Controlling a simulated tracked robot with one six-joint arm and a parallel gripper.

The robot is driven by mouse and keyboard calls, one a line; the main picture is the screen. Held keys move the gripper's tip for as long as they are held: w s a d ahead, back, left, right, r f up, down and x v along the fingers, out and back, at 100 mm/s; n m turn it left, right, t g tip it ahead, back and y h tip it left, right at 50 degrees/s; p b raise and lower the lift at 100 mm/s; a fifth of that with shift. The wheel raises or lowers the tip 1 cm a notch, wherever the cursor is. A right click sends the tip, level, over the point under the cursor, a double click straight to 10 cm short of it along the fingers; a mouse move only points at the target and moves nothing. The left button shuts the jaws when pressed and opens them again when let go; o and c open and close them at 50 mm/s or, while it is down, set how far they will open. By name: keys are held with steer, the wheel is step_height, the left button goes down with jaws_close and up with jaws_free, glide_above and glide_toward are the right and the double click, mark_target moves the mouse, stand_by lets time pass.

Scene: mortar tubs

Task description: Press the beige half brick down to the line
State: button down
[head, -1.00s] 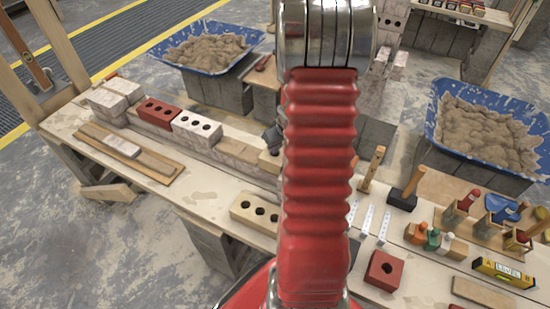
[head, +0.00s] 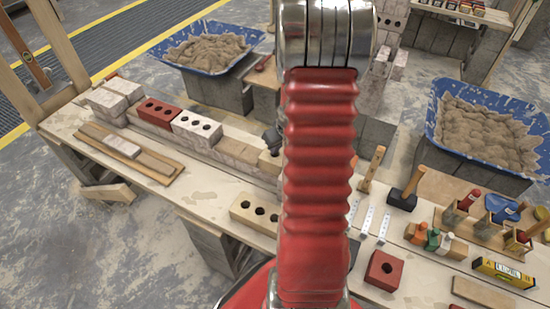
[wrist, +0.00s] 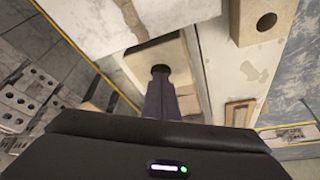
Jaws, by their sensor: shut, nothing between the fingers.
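The beige half brick (head: 268,160) sits at the right end of the brick row on the bench, partly hidden behind my arm. In the wrist view the beige half brick (wrist: 140,66) shows its top, with a dark hole in it. My gripper (wrist: 160,72) is shut and empty, its fingertips over the half brick beside or at that hole. I cannot tell whether they touch it. In the head view my gripper (head: 271,138) shows just left of my arm, above the half brick. I cannot make out the line in either view.
A red brick (head: 157,113) and a white holed brick (head: 196,128) top the row. A long beige brick (head: 256,212) lies in front. A hammer (head: 405,192), a red half brick (head: 383,270) and a level (head: 503,272) lie to the right. Blue mortar tubs (head: 440,130) stand behind.

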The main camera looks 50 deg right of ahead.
mark_target(275, 157)
steer(key=shift+r, duration=0.1)
steer(key=shift+r, duration=2.4)
steer(key=shift+s+a+f+m+y, duration=0.2)
steer(key=shift+a+m+y, duration=0.1)
steer(key=shift+a+m, duration=0.3)
steer(key=s+a+r+n, duration=0.1)
steer(key=s+a+r, duration=0.3)
steer(key=a+r, duration=0.3)
steer(key=s+a+r+n, duration=0.1)
steer(key=s+a+r, duration=0.3)
steer(key=a, duration=1.2)
steer(key=s+a+r+n+t, duration=0.1)
steer(key=s+a+r, duration=0.3)
steer(key=a+r, duration=0.7)
steer(key=shift+a+r+n+y, duration=0.3)
steer(key=shift+a+r+n, duration=0.1)
steer(key=shift+n, duration=0.1)
steer(key=shift+s, duration=0.1)
